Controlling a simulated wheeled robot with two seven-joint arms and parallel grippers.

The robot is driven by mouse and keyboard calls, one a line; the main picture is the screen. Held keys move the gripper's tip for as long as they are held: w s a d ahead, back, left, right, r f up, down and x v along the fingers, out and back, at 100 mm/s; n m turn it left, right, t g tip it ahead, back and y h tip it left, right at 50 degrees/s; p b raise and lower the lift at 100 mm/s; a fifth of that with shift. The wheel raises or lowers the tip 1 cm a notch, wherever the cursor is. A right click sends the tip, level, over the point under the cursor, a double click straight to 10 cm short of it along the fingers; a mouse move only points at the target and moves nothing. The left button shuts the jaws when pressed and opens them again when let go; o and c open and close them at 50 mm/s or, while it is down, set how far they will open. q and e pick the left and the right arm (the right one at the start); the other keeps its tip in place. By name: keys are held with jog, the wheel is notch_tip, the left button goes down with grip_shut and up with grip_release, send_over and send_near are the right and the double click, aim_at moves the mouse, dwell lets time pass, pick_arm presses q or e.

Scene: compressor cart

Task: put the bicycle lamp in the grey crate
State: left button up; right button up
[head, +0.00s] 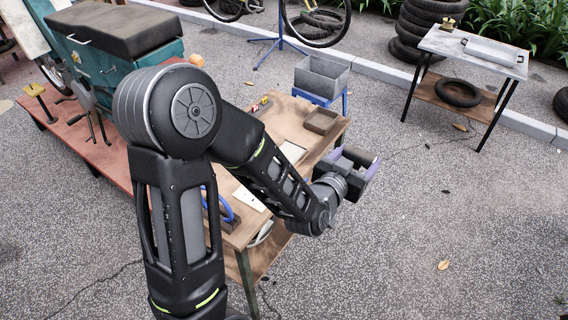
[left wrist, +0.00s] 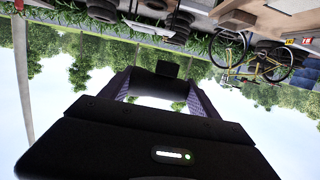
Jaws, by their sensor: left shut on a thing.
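The grey crate (head: 322,78) stands at the back of the wooden bench, on a blue stand. My left gripper (head: 362,170) is at the right side of the bench, nearer than the crate and to its right. It is shut on a small dark thing, which I take to be the bicycle lamp (left wrist: 155,84). In the left wrist view the lamp is held between the fingers of the left gripper (left wrist: 158,92), against trees and sky. In the head view the fingers partly hide it. My right gripper is not in view.
The wooden bench (head: 285,119) carries a small brown tray (head: 321,121) and a blue looped thing (head: 219,207). A side table (head: 474,50) with a metal tray stands at the back right. Open paving (head: 430,220) lies right of the bench.

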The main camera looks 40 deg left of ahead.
pick_arm(q)
jog(key=a+f+n+y+b, duration=0.1)
jog(key=a+f+y+b, duration=0.1)
jog(key=a+f+b, duration=0.2)
jog(key=a+f+n+g+y+b, duration=0.1)
jog(key=a+f+b, duration=0.3)
jog(key=a+b, duration=0.4)
jog(key=a+f+n+y+b, duration=0.2)
jog(key=a+f+y+b, duration=0.1)
jog(key=a+b, duration=0.4)
jog(key=a+f, duration=0.1)
jog(key=a, duration=0.2)
jog(key=shift+w+n, duration=0.2)
jog(key=shift+n, duration=0.1)
